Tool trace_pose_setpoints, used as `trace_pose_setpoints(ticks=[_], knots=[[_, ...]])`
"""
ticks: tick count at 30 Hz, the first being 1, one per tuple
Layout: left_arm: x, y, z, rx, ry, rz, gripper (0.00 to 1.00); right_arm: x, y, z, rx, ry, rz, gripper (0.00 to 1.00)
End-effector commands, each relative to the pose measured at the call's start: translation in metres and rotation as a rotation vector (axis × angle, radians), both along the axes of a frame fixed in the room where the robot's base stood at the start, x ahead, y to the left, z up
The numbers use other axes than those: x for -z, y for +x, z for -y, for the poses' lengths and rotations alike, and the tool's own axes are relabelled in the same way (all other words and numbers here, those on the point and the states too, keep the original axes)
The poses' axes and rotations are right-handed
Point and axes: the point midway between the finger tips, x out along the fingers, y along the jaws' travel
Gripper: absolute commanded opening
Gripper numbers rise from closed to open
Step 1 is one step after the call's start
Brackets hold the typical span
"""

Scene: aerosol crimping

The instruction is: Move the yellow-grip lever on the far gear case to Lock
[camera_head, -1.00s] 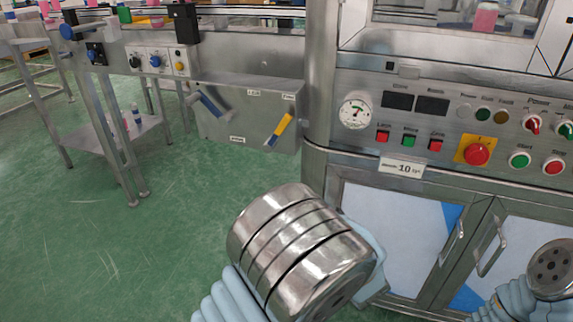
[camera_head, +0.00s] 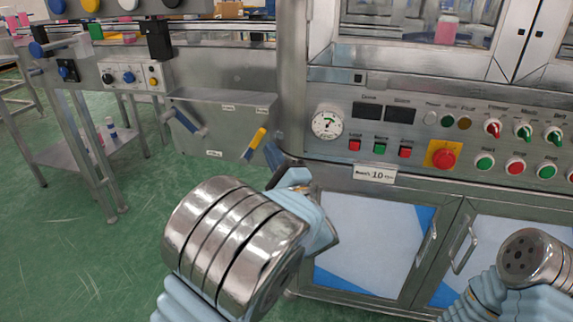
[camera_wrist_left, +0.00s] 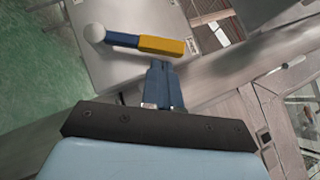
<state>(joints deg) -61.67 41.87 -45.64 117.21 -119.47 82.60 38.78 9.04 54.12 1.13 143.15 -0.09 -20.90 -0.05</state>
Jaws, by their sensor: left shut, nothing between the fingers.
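The lever's yellow grip (camera_head: 259,138) slants up and right on the front of the grey gear case (camera_head: 215,127), its end below the upper right label (camera_head: 262,110). The label text is too small to read. In the left wrist view, the yellow grip (camera_wrist_left: 162,45) sits on a blue shaft with a round pale pivot end. My left gripper (camera_head: 270,148) is shut and empty, just right of the grip. Its blue fingertips, also in the left wrist view (camera_wrist_left: 159,62), are close to the grip; I cannot tell whether they touch. My right gripper is outside the views.
A second, blue-handled lever (camera_head: 184,120) is on the same case, to the left. The machine cabinet with its control panel (camera_head: 345,157) stands close on the right. A small steel shelf (camera_head: 110,150) is at the left, and open green floor lies below the case.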

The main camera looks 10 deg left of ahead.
Motion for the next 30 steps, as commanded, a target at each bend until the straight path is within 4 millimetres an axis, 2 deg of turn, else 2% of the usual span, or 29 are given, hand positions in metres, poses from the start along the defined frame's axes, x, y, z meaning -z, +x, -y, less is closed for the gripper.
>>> trace_pose_setpoints(ticks=[6,30], knots=[[-0.0046,0.0000,-0.0086,0.000,0.001,-0.001,0.00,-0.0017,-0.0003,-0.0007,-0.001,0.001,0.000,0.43],[-0.0104,0.0000,-0.0076,-0.001,-0.081,-0.002,0.00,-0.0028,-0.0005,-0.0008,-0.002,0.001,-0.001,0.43]])
